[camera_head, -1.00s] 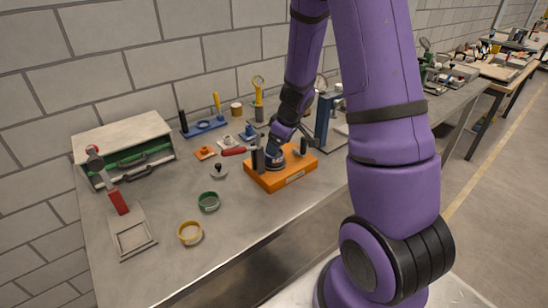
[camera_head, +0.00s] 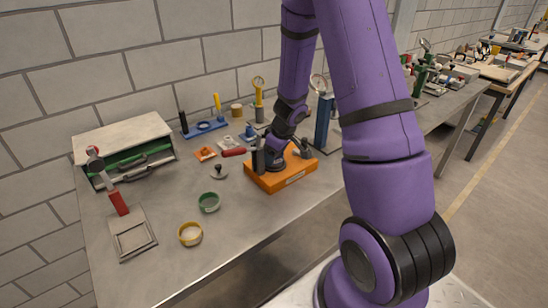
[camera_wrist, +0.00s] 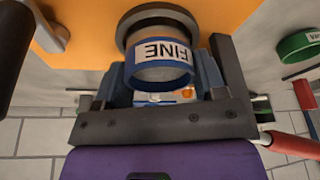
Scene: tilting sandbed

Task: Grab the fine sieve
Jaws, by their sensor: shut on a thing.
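The fine sieve (camera_wrist: 160,73) is a blue ring with a white label reading FINE, seen in the wrist view. My gripper (camera_wrist: 165,86) is shut on it, with a blue finger on each side of the ring. The sieve is at a round dark ring (camera_wrist: 155,20) on the orange base (camera_wrist: 85,12); I cannot tell whether they touch. In the head view my gripper (camera_head: 276,160) is low over the orange base (camera_head: 290,180) and mostly hides the sieve there.
A green ring (camera_head: 209,202) and a yellow ring (camera_head: 190,234) lie on the grey bench (camera_head: 165,195) to the left. Dark posts stand on the orange base beside my gripper. A blue column (camera_head: 323,122) stands close behind.

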